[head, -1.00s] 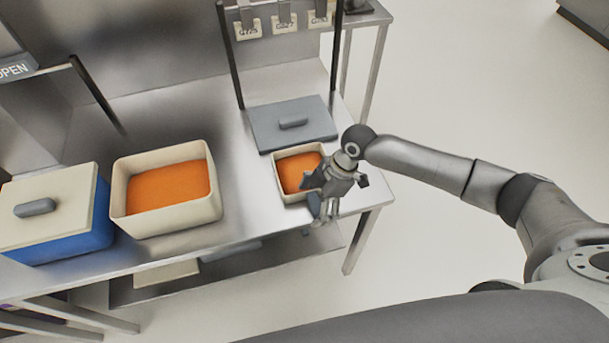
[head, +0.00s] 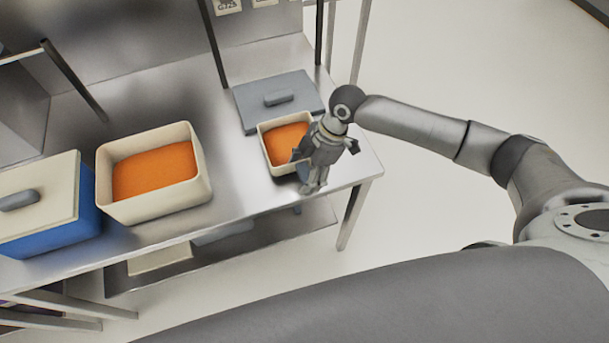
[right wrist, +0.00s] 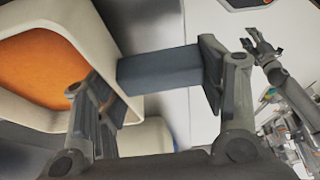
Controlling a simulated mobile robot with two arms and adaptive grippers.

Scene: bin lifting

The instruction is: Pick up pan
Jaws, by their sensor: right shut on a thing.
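The pan (head: 283,171) is a small cream container with orange contents. It is at the right end of the steel table, its back rim overlapping the front of the grey lid in the picture, and it seems slightly raised. My right gripper (head: 308,172) is at its front right side. In the right wrist view my right gripper (right wrist: 158,84) is shut on the pan's blue-grey handle (right wrist: 160,70), beside the cream wall. My left gripper (right wrist: 264,47) shows small in the right wrist view, empty, its fingers apart. It is outside the head view.
A larger cream bin (head: 158,213) with orange contents and a blue bin (head: 50,240) with a cream lid stand to the left on the steel table (head: 235,190). A grey lid (head: 305,87) lies behind the pan. Floor to the right is clear.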

